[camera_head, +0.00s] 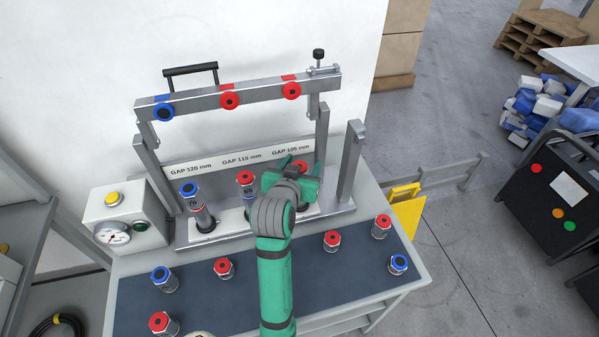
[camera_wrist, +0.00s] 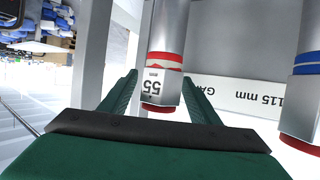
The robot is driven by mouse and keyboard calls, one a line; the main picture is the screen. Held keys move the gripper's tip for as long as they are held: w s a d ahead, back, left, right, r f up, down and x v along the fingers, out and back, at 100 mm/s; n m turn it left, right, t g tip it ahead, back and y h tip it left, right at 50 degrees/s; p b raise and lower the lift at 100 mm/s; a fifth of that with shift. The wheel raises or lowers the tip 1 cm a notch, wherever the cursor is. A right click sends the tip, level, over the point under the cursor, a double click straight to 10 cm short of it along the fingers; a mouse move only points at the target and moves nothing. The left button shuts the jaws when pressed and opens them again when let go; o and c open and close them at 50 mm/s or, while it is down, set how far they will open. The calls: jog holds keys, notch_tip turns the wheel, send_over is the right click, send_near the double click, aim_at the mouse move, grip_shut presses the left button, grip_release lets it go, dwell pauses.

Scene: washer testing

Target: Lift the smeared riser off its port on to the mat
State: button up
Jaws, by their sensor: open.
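Three risers stand in the ports of the test stand: a blue-topped one (camera_head: 190,191) at left, a red-topped one (camera_head: 246,179) in the middle and a red-topped one (camera_head: 301,166) at right. My gripper (camera_head: 292,172) is at the right one and partly hides it. In the wrist view this riser (camera_wrist: 164,55), with red bands and a "55" label, shows between my open fingers (camera_wrist: 160,95); contact cannot be told. The middle riser (camera_wrist: 305,90) shows at the right edge there. I cannot clearly make out a smear. The dark mat (camera_head: 200,290) lies in front of the stand.
Several loose risers stand on the mat, among them a red-topped one (camera_head: 332,240) and a blue-topped one (camera_head: 398,264). An overhead bar (camera_head: 195,101) and a right post (camera_head: 350,162) flank my gripper. A gauge box (camera_head: 120,215) stands at left. Bare mat shows between the risers.

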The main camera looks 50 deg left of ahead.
jog(key=shift+w+a+f, duration=0.1)
jog(key=shift+w+f, duration=0.05)
jog(key=shift+w, duration=0.1)
jog(key=shift+c, duration=0.7)
jog(key=c, duration=1.1)
jog(key=shift+c, duration=0.2)
